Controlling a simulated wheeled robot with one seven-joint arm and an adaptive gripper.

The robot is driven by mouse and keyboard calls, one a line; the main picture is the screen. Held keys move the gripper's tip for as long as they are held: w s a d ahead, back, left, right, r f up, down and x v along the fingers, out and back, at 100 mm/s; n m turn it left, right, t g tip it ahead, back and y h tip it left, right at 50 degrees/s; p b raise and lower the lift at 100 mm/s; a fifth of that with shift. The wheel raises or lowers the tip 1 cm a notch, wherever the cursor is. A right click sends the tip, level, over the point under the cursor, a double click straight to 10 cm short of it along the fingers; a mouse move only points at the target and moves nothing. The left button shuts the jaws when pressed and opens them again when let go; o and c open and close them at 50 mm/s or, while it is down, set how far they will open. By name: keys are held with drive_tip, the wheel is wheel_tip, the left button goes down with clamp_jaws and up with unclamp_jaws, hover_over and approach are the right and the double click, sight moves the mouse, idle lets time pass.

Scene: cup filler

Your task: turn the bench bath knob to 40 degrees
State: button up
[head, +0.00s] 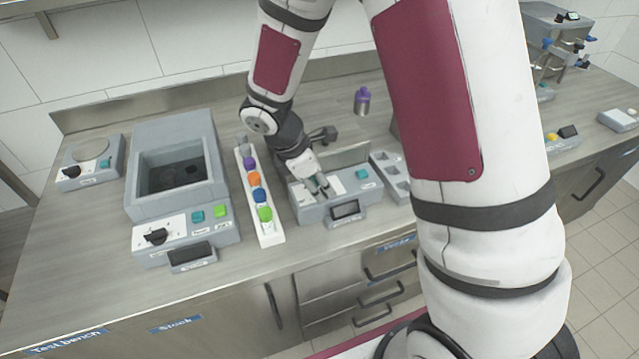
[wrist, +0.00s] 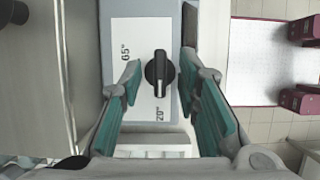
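A black knob (wrist: 160,73) sits on a white plate (wrist: 126,25) marked 65 at one end and 20 at the other in the wrist view. Its long grip lies roughly along the picture's vertical; I cannot read an exact setting. My gripper (wrist: 159,76) is open, its teal-padded fingers on either side of the knob with gaps visible. In the head view my gripper (head: 320,186) is over the front of a grey bench unit (head: 305,213) with a teal button (head: 362,174) and a dark display (head: 345,209). There the gripper hides the knob.
A white rack (head: 270,238) of several coloured-cap bottles stands just left of the unit. Further left is a larger grey bath-like unit (head: 143,207) with its own black knob (head: 157,236). A grey holder (head: 388,172) is close on the right. A purple-topped bottle (head: 362,101) stands behind.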

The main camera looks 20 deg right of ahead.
clamp_jaws()
drive_tip(key=shift+m, duration=0.4)
drive_tip(key=m+g, duration=0.1)
drive_tip(key=m, duration=0.1)
drive_tip(key=m+g, duration=0.1)
drive_tip(key=m, duration=0.1)
drive_tip(key=shift+w+d+m+y, duration=0.1)
drive_tip(key=shift+w+m+y, duration=0.1)
drive_tip(key=shift+m+y, duration=0.15)
drive_tip(key=m+g, duration=0.1)
drive_tip(key=m, duration=0.2)
drive_tip(key=m+y+b, duration=0.1)
drive_tip(key=m, duration=0.2)
drive_tip(key=shift+d+g, duration=0.1)
drive_tip(key=shift+g, duration=0.3)
drive_tip(key=shift+m+y, duration=0.25)
unclamp_jaws()
